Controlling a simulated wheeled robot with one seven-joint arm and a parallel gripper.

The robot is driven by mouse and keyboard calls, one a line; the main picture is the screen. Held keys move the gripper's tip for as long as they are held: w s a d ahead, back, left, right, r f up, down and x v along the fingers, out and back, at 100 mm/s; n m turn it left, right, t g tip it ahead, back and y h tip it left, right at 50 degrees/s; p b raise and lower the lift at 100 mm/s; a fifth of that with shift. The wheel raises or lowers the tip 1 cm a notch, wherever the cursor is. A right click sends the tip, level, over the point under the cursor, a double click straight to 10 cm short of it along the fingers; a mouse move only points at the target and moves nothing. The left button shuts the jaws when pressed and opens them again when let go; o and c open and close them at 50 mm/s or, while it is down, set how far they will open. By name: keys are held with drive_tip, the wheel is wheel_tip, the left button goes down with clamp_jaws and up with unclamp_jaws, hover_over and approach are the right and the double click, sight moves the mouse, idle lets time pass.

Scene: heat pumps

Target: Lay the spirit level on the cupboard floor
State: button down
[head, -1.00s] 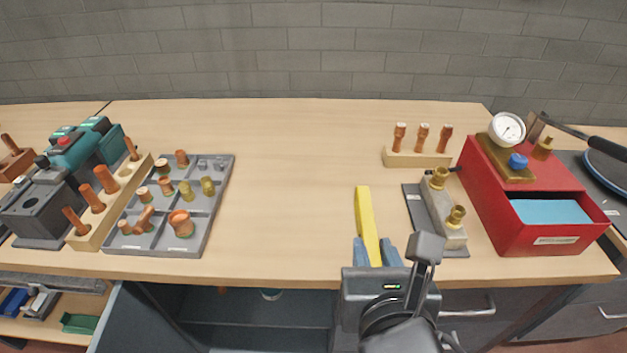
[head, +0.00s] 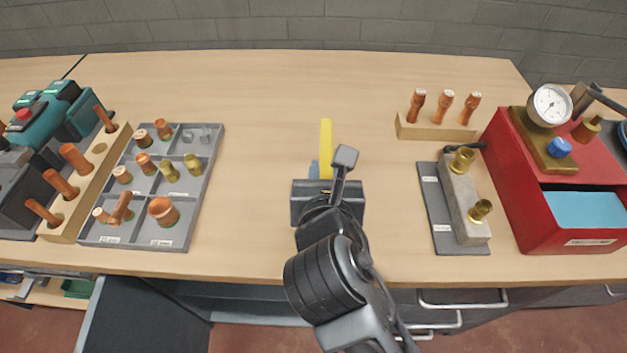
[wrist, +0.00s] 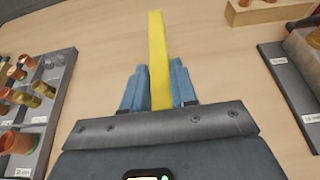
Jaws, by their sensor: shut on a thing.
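The spirit level (head: 326,144) is a long yellow bar. My gripper (head: 319,170) is shut on it over the middle of the workbench, and the level points away toward the wall. In the wrist view the level (wrist: 158,60) stands between the two blue fingers of my gripper (wrist: 159,88), its far part sticking out past them. Its near end is hidden by the gripper body. The cupboard under the bench is open; its dark floor (head: 258,311) shows in part below the bench's front edge. The open cupboard door (head: 150,312) stands at its left.
A grey fittings tray (head: 212,172) and a wooden peg block (head: 85,205) are at left. At right are a small copper-fitting block (head: 436,131), a manifold on a grey plate (head: 436,205) and a red case (head: 509,205). The bench middle (head: 270,130) is clear.

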drive_tip(key=shift+w+a+f, duration=0.85)
drive_tip(key=shift+w+a, duration=0.15)
drive_tip(key=shift+f, duration=2)
drive_tip(key=shift+f, duration=0.15)
drive_tip(key=c, duration=0.9)
unclamp_jaws()
